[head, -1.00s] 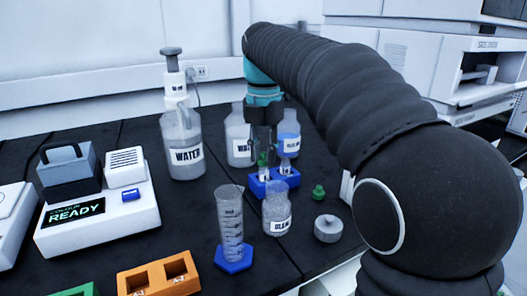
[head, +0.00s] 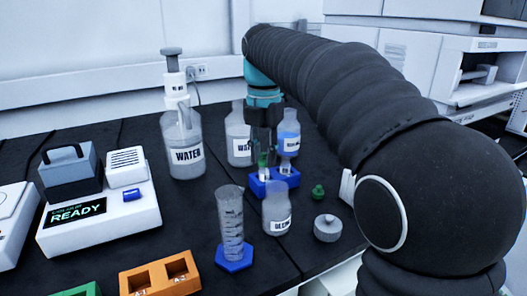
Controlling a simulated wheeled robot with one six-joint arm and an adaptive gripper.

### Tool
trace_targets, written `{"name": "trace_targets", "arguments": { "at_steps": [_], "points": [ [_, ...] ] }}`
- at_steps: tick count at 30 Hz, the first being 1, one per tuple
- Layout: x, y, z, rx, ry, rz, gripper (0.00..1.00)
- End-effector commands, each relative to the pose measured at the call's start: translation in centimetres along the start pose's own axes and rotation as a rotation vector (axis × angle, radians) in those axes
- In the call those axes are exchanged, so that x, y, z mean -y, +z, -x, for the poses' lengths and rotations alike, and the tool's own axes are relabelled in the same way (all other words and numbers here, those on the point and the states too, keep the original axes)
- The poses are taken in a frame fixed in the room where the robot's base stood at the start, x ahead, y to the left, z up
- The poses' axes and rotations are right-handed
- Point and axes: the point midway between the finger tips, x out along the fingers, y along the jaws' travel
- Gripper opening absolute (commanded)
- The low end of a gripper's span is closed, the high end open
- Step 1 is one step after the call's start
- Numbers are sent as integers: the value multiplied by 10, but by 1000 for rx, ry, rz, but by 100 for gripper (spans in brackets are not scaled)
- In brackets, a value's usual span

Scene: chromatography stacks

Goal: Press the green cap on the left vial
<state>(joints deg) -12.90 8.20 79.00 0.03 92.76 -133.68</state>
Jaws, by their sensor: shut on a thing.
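My gripper (head: 264,146) points down over the blue vial rack (head: 292,181) near the back of the bench. It is shut on a small green cap (head: 263,159), seen partly between the fingers. The cap is at the top of the left vial (head: 264,175), which stands in the rack. Whether the cap is fully seated cannot be told at this size. The right vial (head: 285,166) stands beside it in the rack. A second green cap (head: 318,192) lies loose on the bench, right of the rack.
A clear bottle (head: 277,213) and a graduated cylinder (head: 231,222) stand in front of the rack. A grey round lid (head: 327,228) lies to their right. Water bottles (head: 186,155) and a blue-liquid bottle (head: 289,129) stand behind. An orange block (head: 160,277) is at front left.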

Motion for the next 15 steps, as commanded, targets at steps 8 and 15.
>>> {"name": "trace_targets", "arguments": {
  "at_steps": [8,15],
  "points": [
    [0,0,0,0,0,0,14],
    [0,0,0,0,0,0,55]
  ]
}}
